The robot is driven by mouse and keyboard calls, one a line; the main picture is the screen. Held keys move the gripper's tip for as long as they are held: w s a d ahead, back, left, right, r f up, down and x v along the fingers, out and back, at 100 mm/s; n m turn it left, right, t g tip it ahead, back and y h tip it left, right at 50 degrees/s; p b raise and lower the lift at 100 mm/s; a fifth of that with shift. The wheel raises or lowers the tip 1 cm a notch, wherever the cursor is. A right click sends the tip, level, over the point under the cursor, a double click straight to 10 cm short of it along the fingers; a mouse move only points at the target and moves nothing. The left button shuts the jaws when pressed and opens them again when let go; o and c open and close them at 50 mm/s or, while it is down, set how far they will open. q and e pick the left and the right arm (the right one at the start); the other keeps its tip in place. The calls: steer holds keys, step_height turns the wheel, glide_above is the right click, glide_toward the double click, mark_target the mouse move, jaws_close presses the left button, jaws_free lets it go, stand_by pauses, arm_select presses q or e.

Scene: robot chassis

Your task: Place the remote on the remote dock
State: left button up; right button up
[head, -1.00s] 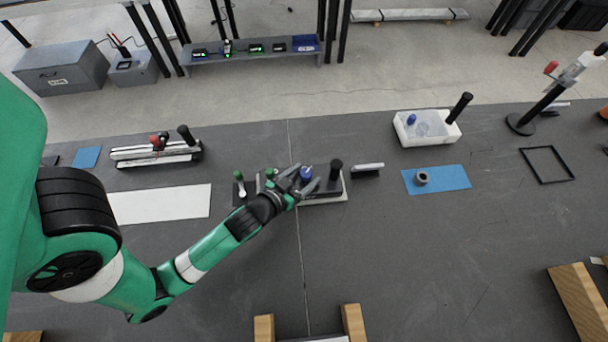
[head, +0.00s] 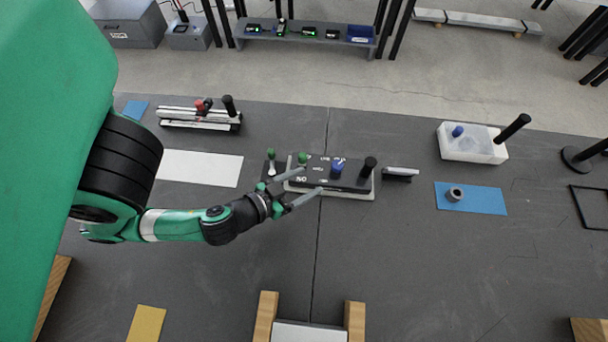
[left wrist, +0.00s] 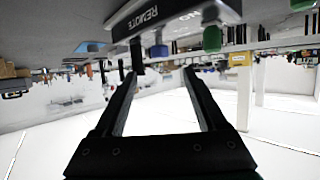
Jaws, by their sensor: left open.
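A dark box with printed labels (head: 350,180), probably the remote, lies on a pale base (head: 360,194) at table centre. It carries a green knob (head: 303,158), a blue knob (head: 338,166) and a black post (head: 369,165). The left wrist view shows a dark face lettered REMOTE (left wrist: 145,20); I cannot tell whether this is the remote or its dock. My left gripper (head: 313,178) is open and empty at the box's front left, fingers pointing to it. Whether the fingertips touch it is unclear. My right gripper is out of view.
A small piece with a green-topped lever (head: 271,167) stands left of the box. A white mat (head: 200,168) lies further left. The table in front is mostly clear.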

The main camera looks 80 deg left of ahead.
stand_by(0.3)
arm_select(q)
steer(key=w+d+r+m+t+h, duration=0.1)
steer(key=w+d+r+t, duration=0.3)
steer(key=w+r, duration=0.65)
steer(key=w+d+r+t+h, duration=0.2)
steer(key=w+d+r+t, duration=0.1)
steer(key=w+r, duration=0.8)
steer(key=s+d+r+m+t+h, duration=0.1)
steer(key=d+r+m+t+h, duration=0.1)
steer(key=r, duration=0.9)
steer(key=s+d+r+m+t+h, duration=0.1)
steer(key=r+t, duration=0.3)
steer(key=r, duration=0.7)
steer(key=s+d+r+m+t+h, duration=0.2)
steer(key=r+m+t+h, duration=0.1)
steer(key=r, duration=0.8)
steer(key=shift+d+r, duration=0.3)
steer(key=shift+d, duration=0.05)
